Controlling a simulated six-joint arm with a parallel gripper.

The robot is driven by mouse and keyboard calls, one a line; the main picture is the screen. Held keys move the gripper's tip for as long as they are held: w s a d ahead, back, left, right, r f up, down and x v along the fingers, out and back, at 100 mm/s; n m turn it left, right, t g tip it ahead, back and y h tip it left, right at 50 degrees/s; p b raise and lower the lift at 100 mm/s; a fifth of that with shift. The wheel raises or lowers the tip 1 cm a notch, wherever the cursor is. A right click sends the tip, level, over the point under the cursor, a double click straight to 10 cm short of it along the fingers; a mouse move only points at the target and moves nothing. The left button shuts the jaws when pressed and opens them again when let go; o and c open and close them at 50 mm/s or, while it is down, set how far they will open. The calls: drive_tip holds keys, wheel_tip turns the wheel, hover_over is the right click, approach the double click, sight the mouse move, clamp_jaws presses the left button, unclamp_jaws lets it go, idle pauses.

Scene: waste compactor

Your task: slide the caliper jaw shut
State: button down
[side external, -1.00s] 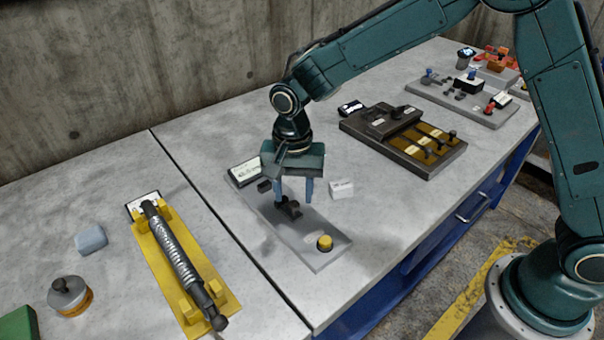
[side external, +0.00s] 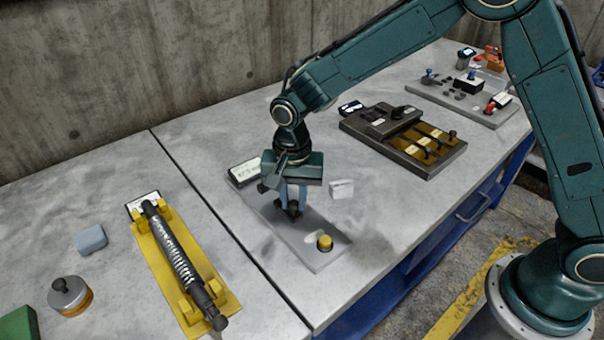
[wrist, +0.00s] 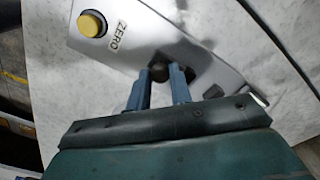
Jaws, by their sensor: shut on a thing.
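The caliper fixture is a grey plate (side external: 270,220) on the bench, with a yellow button (side external: 325,242) at its near end. The button also shows in the wrist view (wrist: 92,24), beside a "ZERO" label (wrist: 119,37). My gripper (side external: 291,210) is down over the plate, its blue fingers shut on the dark caliper jaw's knob (wrist: 158,72). In the wrist view the fingers stand on either side of the round dark knob. A dark block (wrist: 207,73) shows beside the right finger. The rest of the jaw is mostly hidden by my fingers.
A yellow fixture with a spring-wrapped rod (side external: 178,255) lies to the left. A dark tray with brass strips (side external: 405,140) sits behind right. The bench around the plate's near end is clear.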

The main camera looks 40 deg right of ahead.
drive_tip(key=shift+w, duration=2.55)
drive_tip(key=c, duration=1.3)
unclamp_jaws()
drive_tip(key=shift+w, duration=0.1)
drive_tip(key=shift+o, duration=0.2)
drive_tip(key=shift+r, duration=0.15)
wheel_tip(320, 180, up, 14)
drive_tip(key=shift+f, duration=0.2)
